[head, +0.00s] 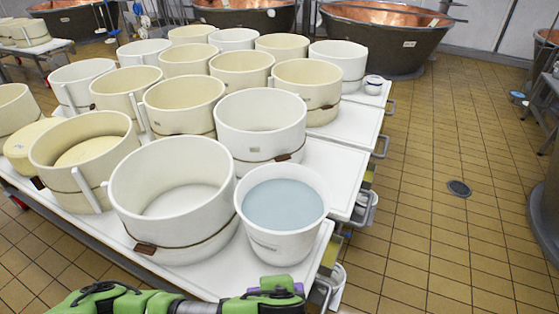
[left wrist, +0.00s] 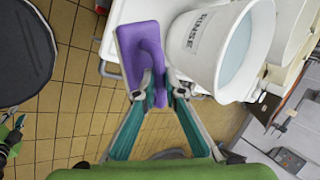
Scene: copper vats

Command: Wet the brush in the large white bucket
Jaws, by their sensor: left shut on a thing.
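The large white bucket (head: 262,238) stands at the front right corner of the white table and holds pale blue water (head: 283,205). It also shows in the left wrist view (left wrist: 208,58), with the word RINSE on its side. My left gripper (left wrist: 158,95) is shut on the purple brush (left wrist: 130,52). The brush is outside the bucket, close beside its wall in the left wrist view. In the head view, only a little purple of the brush shows behind my green arm at the bottom edge.
Several cream and white round moulds crowd the table, one (head: 172,240) directly left of the bucket. A white table edge (head: 332,190) lies right of the bucket. Copper vats (head: 385,38) stand at the back. The tiled floor (head: 430,170) on the right is mostly clear.

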